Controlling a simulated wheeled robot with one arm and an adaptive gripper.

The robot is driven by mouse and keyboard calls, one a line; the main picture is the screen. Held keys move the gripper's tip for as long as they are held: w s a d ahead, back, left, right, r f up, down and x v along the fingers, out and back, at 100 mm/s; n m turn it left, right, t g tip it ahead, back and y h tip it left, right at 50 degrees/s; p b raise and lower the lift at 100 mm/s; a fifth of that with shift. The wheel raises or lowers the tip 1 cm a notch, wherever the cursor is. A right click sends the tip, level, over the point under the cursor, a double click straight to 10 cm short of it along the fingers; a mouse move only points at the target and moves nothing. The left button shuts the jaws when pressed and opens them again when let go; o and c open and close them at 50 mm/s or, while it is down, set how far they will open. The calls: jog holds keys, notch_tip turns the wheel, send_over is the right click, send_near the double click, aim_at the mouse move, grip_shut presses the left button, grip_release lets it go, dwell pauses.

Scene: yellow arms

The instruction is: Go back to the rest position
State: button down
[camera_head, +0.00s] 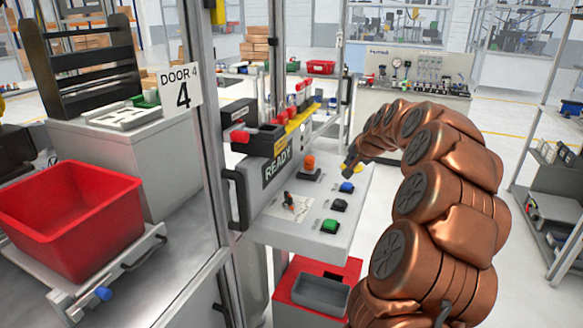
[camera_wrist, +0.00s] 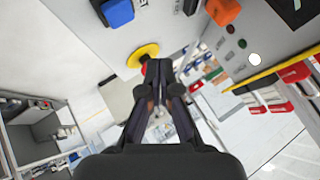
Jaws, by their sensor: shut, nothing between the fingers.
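My gripper (camera_head: 350,163) is at the end of my copper-coloured arm, over the far right part of the grey control panel (camera_head: 330,230). In the wrist view my gripper (camera_wrist: 158,66) is shut, with its fingertips together and nothing between them. A yellow round base with a red button (camera_wrist: 143,56) shows just left of and beyond the fingertips; I cannot tell whether they touch. A blue button (camera_head: 346,187) lies on the panel below the gripper and also shows in the wrist view (camera_wrist: 117,12). An orange button (camera_head: 309,161) stands to the left.
Black and green buttons (camera_head: 329,226) sit nearer on the panel. A glass door frame with a "DOOR 4" sign (camera_head: 180,90) stands left. A red bin (camera_head: 72,218) is on a platform behind it. A grey tray (camera_head: 311,294) sits below the panel. The floor right of my arm is open.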

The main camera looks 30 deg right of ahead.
jog(key=s+a+n+g+y, duration=0.1)
jog(key=a+n, duration=0.1)
jog(key=a, duration=0.7)
jog(key=s+a+n+y, duration=0.1)
jog(key=a+n, duration=0.1)
jog(key=a, duration=0.6)
jog(key=s+a+f+n+g+y, duration=0.1)
jog(key=s+a+n+y, duration=0.1)
jog(key=a, duration=0.7)
jog(key=shift+s+a+f+g, duration=0.1)
jog(key=shift+a+g, duration=0.2)
jog(key=shift+a, duration=0.05)
jog(key=s+a+f+n+g, duration=0.2)
jog(key=s+a+n, duration=0.1)
jog(key=s+a, duration=0.6)
jog(key=s+a+f+n+g, duration=0.25)
jog(key=s+a, duration=0.35)
jog(key=s, duration=0.4)
jog(key=s+a+f+g, duration=0.1)
jog(key=s, duration=0.6)
jog(key=s+a+f+n+g, duration=0.1)
jog(key=s+f+g, duration=0.1)
jog(key=s, duration=0.6)
jog(key=shift+f+h, duration=0.25)
jog(key=shift+h, duration=0.15)
jog(key=shift+n, duration=0.25)
